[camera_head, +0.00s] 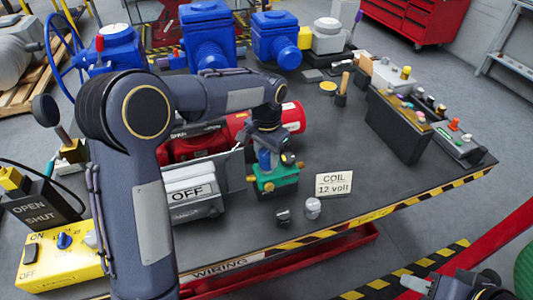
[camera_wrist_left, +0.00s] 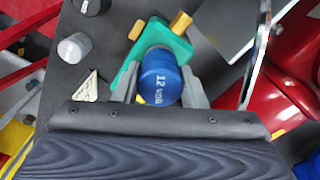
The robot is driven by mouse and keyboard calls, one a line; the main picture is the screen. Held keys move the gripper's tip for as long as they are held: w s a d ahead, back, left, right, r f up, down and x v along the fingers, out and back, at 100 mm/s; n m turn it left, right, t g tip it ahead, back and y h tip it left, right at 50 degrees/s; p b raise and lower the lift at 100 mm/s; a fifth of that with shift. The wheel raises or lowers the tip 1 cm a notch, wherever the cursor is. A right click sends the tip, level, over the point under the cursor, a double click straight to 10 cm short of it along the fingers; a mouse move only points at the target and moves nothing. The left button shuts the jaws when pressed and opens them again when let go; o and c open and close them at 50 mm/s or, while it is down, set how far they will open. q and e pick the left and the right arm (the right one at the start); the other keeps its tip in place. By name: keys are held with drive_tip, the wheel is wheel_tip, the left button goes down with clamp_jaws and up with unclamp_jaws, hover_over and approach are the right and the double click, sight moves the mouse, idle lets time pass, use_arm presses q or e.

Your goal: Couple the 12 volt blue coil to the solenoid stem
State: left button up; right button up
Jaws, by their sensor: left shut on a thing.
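The blue coil (camera_wrist_left: 160,77), marked "12 volt", sits between the two fingers of my left gripper (camera_wrist_left: 157,90), which is shut on it. In the head view, my left gripper (camera_head: 267,140) reaches down from above, and the blue coil (camera_head: 264,159) shows just above the green valve body (camera_head: 277,180) with brass fittings. The green body (camera_wrist_left: 178,42) shows behind the coil in the left wrist view. The solenoid stem is hidden, so I cannot tell whether the coil is around it. My right gripper (camera_head: 417,285) is at the bottom right, away from the table; its opening is unclear.
A "COIL 12 volt" sign (camera_head: 334,184) stands right of the valve. Black (camera_head: 283,215) and grey (camera_head: 312,208) cylinders stand in front. A grey box marked OFF (camera_head: 192,192) and a red cylinder (camera_head: 285,118) are close by. The table's right middle is clear.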

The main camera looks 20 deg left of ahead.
sight(266, 152)
use_arm(q)
drive_tip(key=shift+f+b, duration=0.35)
drive_tip(key=shift+f, duration=0.2)
drive_tip(key=o, duration=1.1)
wheel_tip(266, 152, up, 8)
drive_tip(key=shift+f, duration=0.2)
drive_tip(key=shift+r, duration=0.1)
